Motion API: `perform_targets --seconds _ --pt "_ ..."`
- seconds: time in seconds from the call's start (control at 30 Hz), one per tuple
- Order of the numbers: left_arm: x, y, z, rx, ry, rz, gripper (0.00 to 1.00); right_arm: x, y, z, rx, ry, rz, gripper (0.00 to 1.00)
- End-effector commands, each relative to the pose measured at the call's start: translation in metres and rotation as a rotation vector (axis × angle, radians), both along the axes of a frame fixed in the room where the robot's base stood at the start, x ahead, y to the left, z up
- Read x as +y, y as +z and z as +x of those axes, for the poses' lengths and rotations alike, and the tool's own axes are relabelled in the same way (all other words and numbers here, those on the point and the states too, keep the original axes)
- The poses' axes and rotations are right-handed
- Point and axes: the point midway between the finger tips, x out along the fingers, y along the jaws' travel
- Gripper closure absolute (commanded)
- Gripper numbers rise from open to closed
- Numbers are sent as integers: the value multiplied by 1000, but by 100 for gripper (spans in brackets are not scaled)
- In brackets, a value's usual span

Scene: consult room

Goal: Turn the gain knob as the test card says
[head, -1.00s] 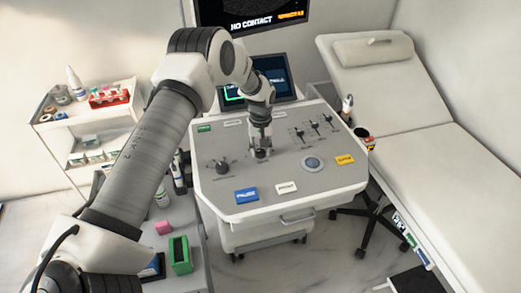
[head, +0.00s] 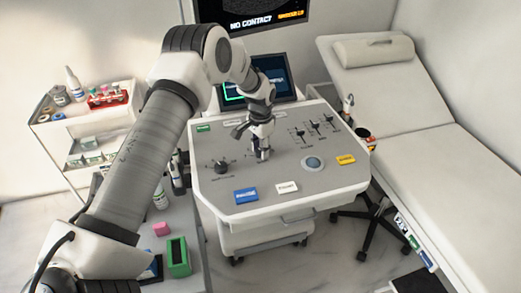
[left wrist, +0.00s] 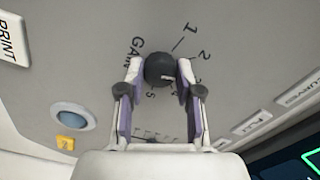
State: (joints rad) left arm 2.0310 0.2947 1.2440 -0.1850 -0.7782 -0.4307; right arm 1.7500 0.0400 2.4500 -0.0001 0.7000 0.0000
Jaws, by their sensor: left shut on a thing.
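The gain knob (left wrist: 160,68) is a round dark knob in the left wrist view, next to the printed word GAIN and a ring of numbers 1 to 5. A small white mark on its edge lies on the side of the 4. My left gripper (left wrist: 159,74) is shut on the knob, one finger on each side. In the head view my left gripper (head: 262,154) reaches down to the console panel (head: 285,185) and mostly hides the knob. I cannot make out a readable test card. My right gripper is not in view.
Another dark knob (head: 221,166) stands left of the gripper. Several sliders (head: 315,128), a round button (head: 313,163), and blue (head: 246,195), white (head: 286,188) and yellow (head: 346,160) keys share the panel. A screen (head: 272,80) stands behind. An exam bed (head: 420,120) is at the right.

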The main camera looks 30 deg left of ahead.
Motion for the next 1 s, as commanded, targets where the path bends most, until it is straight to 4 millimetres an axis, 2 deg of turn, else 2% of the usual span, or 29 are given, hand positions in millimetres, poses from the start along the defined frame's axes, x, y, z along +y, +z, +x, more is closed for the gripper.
perform_targets --seconds 0.7,1.0 --pt "0 0 0 0 -663 0 100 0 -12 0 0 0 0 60" --pt "0 0 0 -1 -853 -1 100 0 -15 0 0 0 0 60"
